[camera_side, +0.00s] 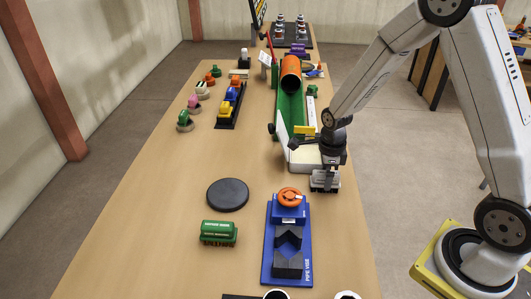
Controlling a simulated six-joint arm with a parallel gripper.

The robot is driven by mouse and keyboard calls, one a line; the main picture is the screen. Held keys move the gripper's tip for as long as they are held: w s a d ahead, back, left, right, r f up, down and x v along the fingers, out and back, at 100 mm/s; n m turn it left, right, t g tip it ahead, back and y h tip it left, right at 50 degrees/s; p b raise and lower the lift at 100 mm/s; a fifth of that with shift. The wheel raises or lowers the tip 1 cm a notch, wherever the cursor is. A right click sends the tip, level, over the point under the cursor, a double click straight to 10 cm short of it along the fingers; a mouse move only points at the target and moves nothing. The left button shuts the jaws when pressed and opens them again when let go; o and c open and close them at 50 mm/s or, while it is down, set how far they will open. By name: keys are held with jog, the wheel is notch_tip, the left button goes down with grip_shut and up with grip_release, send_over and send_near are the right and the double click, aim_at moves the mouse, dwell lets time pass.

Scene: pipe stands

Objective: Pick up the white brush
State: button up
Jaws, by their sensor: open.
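I cannot clearly pick out a white brush in the side view; at this size no brush shape can be told for sure. My gripper (325,185) hangs pointing down near the right edge of the table, just right of a low white block (297,161). It is open, and I see nothing held in it. A slanted white piece (283,137) stands just behind the white block, left of my gripper; I cannot tell what it is. My arm hides part of the table behind the gripper.
A blue pipe vise (302,245) with an orange knob stands in front of my gripper. A black disc (228,194) and a green block (219,232) lie to the left. An orange pipe (291,72) rests on a green channel (290,101) behind. The left front table is clear.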

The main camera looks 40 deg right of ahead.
jog(key=shift+f, duration=1.65)
grip_shut()
